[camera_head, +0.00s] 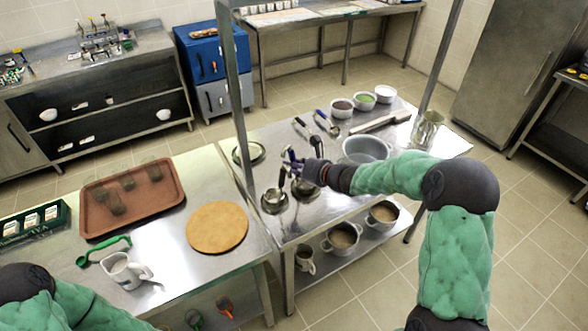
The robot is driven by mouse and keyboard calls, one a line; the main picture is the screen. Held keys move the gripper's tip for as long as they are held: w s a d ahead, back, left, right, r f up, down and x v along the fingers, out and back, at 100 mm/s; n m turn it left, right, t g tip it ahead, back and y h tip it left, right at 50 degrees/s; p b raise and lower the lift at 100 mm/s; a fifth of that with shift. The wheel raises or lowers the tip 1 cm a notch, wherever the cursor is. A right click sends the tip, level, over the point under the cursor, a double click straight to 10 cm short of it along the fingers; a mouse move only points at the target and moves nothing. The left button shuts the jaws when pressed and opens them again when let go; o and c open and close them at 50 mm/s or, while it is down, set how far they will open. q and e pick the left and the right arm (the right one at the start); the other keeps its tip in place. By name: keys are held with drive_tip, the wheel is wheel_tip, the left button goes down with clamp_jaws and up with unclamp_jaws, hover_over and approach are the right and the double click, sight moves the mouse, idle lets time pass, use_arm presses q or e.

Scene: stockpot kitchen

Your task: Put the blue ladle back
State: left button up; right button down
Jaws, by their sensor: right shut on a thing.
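My right gripper (296,170) reaches in from the right over the steel counter (345,205). It is shut on the blue ladle (287,157), whose blue handle shows at the fingers. Steel ladle bowls (273,201) show just below the gripper; which one belongs to the held handle is hard to tell. Whether the held ladle touches the counter is also unclear.
A large pot (366,149) stands right of the gripper, partly behind my arm. Small bowls (342,107) stand at the back. A metal post (236,100) rises at left. The left counter holds a brown tray (133,197), round board (217,227), white jug (124,271) and green ladle (104,250).

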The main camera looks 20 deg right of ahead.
drive_tip(key=shift+f, duration=0.15)
drive_tip(key=c, duration=1.1)
unclamp_jaws()
drive_tip(key=shift+o, duration=0.2)
drive_tip(key=shift+s+d, duration=0.1)
drive_tip(key=shift+s, duration=0.05)
